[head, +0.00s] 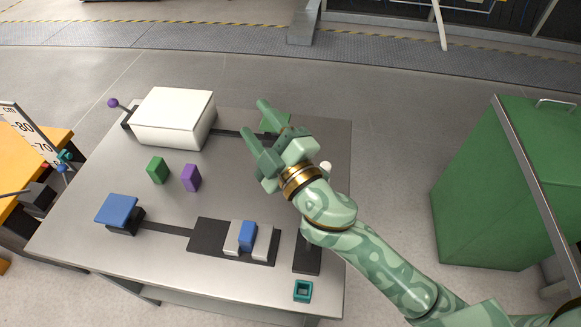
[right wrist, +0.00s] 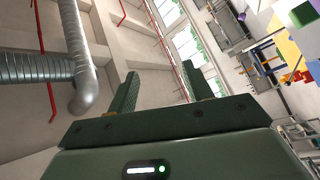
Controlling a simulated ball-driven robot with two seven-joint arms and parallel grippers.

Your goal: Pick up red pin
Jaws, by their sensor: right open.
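I cannot make out a red pin for certain in either view. A tiny red spot (head: 45,166) shows at the far left, by the orange table, too small to identify. My right gripper (head: 254,117) is open, with nothing seen between its fingers, over the back right part of the grey table. Its two fingers point up and left in the head view. In the right wrist view the open fingers (right wrist: 160,72) stand apart against ceiling and windows. My arm hides part of the table's right side. My left gripper is not in view.
The grey table (head: 85,190) bears a white box (head: 173,117), a green block (head: 157,170), a purple block (head: 191,178), a blue-topped piece (head: 116,209), a dark fixture with a blue block (head: 247,236) and a teal square socket (head: 303,291). A green bin (head: 490,190) stands right.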

